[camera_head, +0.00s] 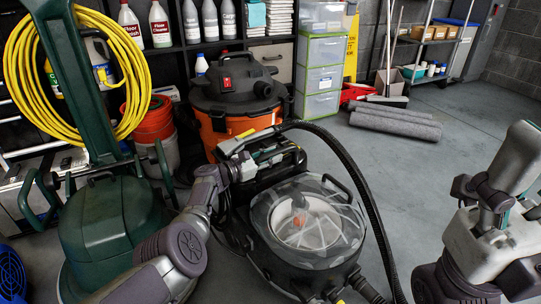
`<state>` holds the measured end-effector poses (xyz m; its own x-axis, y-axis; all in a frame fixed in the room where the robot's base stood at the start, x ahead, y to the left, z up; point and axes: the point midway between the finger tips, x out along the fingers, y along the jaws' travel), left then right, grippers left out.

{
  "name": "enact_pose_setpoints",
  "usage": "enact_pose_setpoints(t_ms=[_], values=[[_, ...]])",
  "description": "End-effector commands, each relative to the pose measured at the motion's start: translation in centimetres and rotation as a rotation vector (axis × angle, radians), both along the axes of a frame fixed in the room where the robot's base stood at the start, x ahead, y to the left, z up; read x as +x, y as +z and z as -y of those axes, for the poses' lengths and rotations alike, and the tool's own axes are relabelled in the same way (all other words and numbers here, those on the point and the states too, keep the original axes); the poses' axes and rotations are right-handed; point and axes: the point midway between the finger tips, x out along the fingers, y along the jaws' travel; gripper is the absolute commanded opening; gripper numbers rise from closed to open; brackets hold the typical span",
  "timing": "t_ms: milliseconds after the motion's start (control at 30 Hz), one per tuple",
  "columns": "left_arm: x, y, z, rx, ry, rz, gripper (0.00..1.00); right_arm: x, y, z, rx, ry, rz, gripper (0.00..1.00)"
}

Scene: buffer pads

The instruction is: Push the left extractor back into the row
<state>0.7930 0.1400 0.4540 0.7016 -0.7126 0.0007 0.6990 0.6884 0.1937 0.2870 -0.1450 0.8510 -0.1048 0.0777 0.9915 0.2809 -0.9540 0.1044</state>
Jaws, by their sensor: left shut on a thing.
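The extractor (308,222) stands on the floor in the middle, with a dark body, a clear round lid over a pale tank and a black hose. My left arm reaches in from the lower left. My left gripper (262,157) is at the upper rear part of the extractor and is shut on it; the exact contact is hard to make out among the dark parts. My right arm shows at the right edge, away from the extractor; its gripper cannot be made out.
A green floor machine (112,226) with a yellow cord (132,85) stands at the left. An orange and black vacuum (232,95) is close behind the extractor. Clear drawers (319,78) and grey rolled mats (398,121) are at the back. The floor (415,165) right of the extractor is free.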

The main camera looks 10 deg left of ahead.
Motion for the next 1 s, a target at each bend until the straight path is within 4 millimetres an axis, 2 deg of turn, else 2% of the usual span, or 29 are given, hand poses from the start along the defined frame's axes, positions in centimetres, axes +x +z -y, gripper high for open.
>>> enact_pose_setpoints(t_ms=[33,233,267,400,767,1000], values=[[0.2,0.1,-0.6,0.003,0.015,0.001,0.0,0.0,0.0,0.0,-0.001,0.0,0.0,0.66],[0.3,0.2,-0.7,0.004,0.018,0.003,0.0,0.0,0.0,0.0,-0.001,-0.001,0.001,0.66],[0.3,0.2,-0.7,0.004,0.018,0.003,0.3,0.0,0.0,0.0,-0.001,-0.001,0.001,0.66],[0.3,0.2,-0.7,0.003,0.017,0.004,0.52,-0.1,0.0,0.0,0.0,-0.001,0.002,0.66],[0.1,0.1,-0.5,0.003,0.011,0.004,0.52,-0.1,0.1,0.1,-0.002,-0.003,0.006,0.66],[-1.0,0.0,-1.6,0.004,0.012,0.005,0.52,-0.1,0.1,0.0,-0.001,-0.002,0.004,0.66]])
